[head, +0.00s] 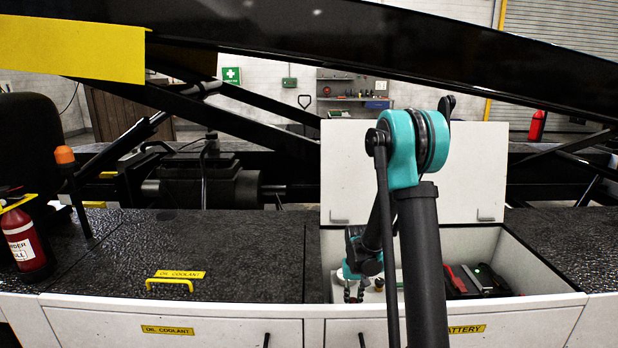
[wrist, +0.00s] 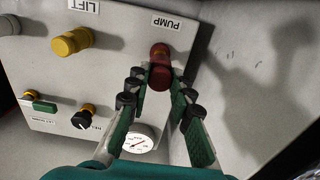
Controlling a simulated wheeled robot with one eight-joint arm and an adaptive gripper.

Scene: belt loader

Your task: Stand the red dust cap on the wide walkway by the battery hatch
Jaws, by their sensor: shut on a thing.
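The red dust cap (wrist: 160,55) is on the fitting labelled PUMP on a pale panel (wrist: 110,60) in the wrist view. My gripper (wrist: 158,76) has its fingertips on both sides of the cap and is shut on it. In the head view my gripper (head: 355,291) reaches down inside the open battery hatch (head: 520,262); the cap cannot be made out there. The wide black textured walkway (head: 240,250) lies left of the hatch.
The hatch's white lid (head: 465,170) stands raised behind. A battery (head: 475,280) sits in the hatch's right part. A yellow handle (head: 170,284) and a fire extinguisher (head: 25,240) are on the walkway. A yellow cap (wrist: 72,42), gauge (wrist: 140,139) and knobs are on the panel.

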